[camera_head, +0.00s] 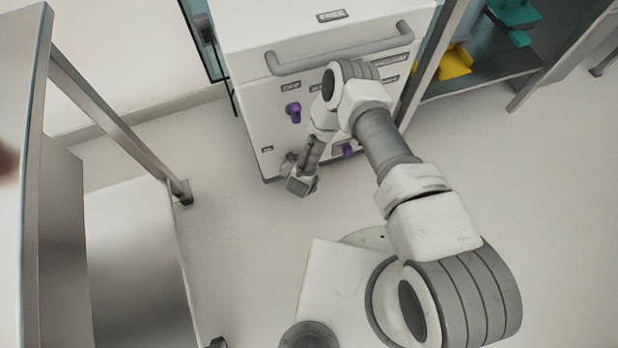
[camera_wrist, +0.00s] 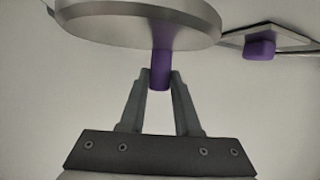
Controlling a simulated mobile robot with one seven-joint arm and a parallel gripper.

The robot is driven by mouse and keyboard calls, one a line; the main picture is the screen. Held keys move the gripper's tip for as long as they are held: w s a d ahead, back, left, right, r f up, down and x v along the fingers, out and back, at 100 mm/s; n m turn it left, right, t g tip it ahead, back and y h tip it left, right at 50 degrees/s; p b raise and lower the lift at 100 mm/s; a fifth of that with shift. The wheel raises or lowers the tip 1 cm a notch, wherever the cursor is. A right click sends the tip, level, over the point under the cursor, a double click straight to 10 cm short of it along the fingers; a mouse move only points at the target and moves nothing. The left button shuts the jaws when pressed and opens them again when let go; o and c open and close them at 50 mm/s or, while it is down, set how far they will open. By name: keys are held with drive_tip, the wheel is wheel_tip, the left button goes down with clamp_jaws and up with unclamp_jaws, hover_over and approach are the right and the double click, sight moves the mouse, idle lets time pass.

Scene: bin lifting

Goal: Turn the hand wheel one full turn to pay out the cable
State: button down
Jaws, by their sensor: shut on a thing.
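The hand wheel (camera_wrist: 140,18) is a pale round metal disc at the top of the wrist view, cut off by the frame. A purple handle (camera_wrist: 161,58) sticks out from its rim. My gripper (camera_wrist: 160,82) is shut on the end of this handle, one grey finger on each side. In the head view my gripper (camera_head: 300,180) is low in front of the white cabinet (camera_head: 250,75). There my own wrist hides most of the wheel and the handle. No cable can be made out.
The cabinet has a grey bar handle (camera_head: 340,52) and a purple knob (camera_head: 293,112). Another purple part (camera_head: 347,149) sits right of my gripper. A metal table (camera_head: 65,230) stands at left, a shelf unit (camera_head: 480,75) at right. Floor between is clear.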

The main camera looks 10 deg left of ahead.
drive_tip(key=t+h, duration=0.1)
drive_tip(key=r+n+t+h, duration=0.1)
drive_tip(key=h, duration=0.1)
drive_tip(key=t+h, duration=0.1)
drive_tip(key=shift+d+r+t+h, duration=0.2)
drive_tip(key=shift+r+t+h, duration=0.1)
drive_tip(key=shift+h, duration=0.1)
drive_tip(key=shift+r+n+t+h, duration=0.4)
drive_tip(key=shift+n+t+h, duration=0.05)
drive_tip(key=shift+t+h, duration=0.5)
drive_tip(key=shift+r+n+t+h, duration=0.35)
drive_tip(key=shift+n+t+h, duration=0.1)
drive_tip(key=shift+t+h, duration=0.45)
drive_tip(key=shift+w, duration=0.1)
drive_tip(key=c, duration=0.6)
unclamp_jaws()
drive_tip(key=shift+v, duration=3.8)
